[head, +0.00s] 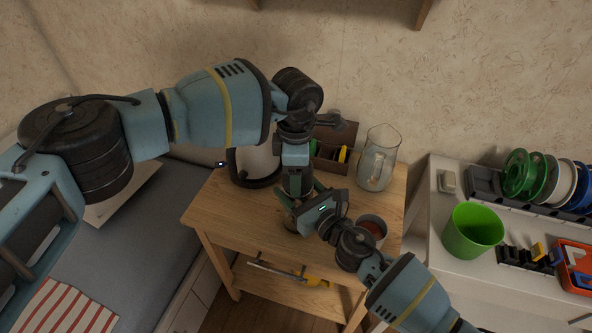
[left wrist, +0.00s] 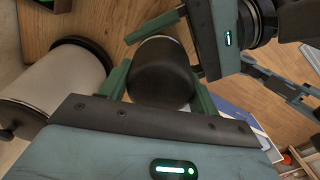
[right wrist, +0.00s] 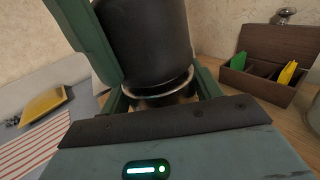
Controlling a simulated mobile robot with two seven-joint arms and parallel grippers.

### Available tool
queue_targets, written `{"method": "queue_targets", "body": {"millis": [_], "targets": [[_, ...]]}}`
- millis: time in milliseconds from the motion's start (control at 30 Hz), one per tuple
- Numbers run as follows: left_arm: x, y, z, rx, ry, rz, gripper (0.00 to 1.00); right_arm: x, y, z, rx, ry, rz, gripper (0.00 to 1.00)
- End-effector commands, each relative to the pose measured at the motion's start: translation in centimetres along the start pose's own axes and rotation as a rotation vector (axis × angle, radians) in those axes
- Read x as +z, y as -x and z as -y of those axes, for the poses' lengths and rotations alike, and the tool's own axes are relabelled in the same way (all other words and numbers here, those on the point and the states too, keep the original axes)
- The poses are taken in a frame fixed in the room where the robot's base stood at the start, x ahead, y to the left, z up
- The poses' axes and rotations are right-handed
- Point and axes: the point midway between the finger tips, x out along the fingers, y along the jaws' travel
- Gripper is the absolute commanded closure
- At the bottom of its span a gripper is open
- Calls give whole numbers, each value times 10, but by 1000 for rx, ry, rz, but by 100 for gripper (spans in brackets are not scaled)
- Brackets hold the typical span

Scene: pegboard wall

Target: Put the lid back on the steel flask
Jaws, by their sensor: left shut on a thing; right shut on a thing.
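The black lid (right wrist: 145,40) stands upright over the steel flask (right wrist: 168,98) in the right wrist view, with a shiny steel rim at its lower edge. I cannot tell whether it is fully seated. My left gripper (head: 298,188) comes from above and is shut on the lid, whose dark round top shows between its fingers in the left wrist view (left wrist: 162,75). My right gripper (right wrist: 163,92) is shut on the flask below the lid, low over the wooden table (head: 222,205). In the head view the grippers hide most of the flask and lid.
A white cylinder with black rims (left wrist: 50,80) stands close on the left. Behind are a brown box with coloured packets (head: 334,150) and a glass jug (head: 378,162). A cup with reddish contents (head: 372,226) stands right of my right gripper. The table's front left is clear.

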Motion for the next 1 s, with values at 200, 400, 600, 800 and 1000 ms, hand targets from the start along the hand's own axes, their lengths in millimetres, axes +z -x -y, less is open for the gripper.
{"method": "queue_targets", "body": {"millis": [200,400,600,800,1000], "targets": [[1,0,-1,1,-346,1,61,-1,0,0,0,-1,-2,100],[1,0,-2,1,-664,1,61,-1,0,0,0,-1,-2,100],[2,0,-3,2,-984,1,61,-1,0,0,0,-1,-3,100],[4,0,-3,3,-1304,1,61,-1,0,0,0,-1,-3,100],[5,0,-3,3,-1626,1,61,-1,0,0,-1,-1,-3,100]]}}
